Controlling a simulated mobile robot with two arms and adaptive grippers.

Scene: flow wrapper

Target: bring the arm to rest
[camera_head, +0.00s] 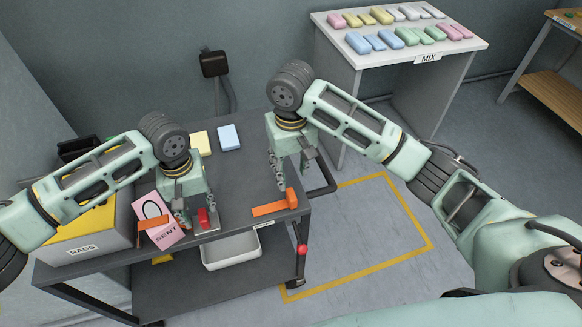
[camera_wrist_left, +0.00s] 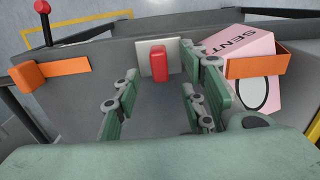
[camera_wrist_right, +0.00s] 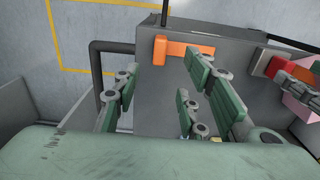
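My left gripper (camera_head: 194,222) hangs fingers-down over the front of the dark cart. In the left wrist view its fingers (camera_wrist_left: 160,105) are apart with nothing between them, and a red block on a pale plate (camera_wrist_left: 160,62) stands just beyond them. My right gripper (camera_head: 284,190) points down over the cart's right part. In the right wrist view its fingers (camera_wrist_right: 160,100) are apart and empty, and an orange bracket (camera_wrist_right: 180,48) lies beyond them. Both arms are bent above the cart (camera_head: 235,185).
A pink SENT box (camera_head: 157,222) leans beside my left gripper. A RAGS box (camera_head: 95,240) stands at the cart's left. Yellow and blue blocks (camera_head: 229,138) lie at the back. A white bin (camera_head: 231,252) sits below. The MIX table (camera_head: 345,55) holds several coloured blocks.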

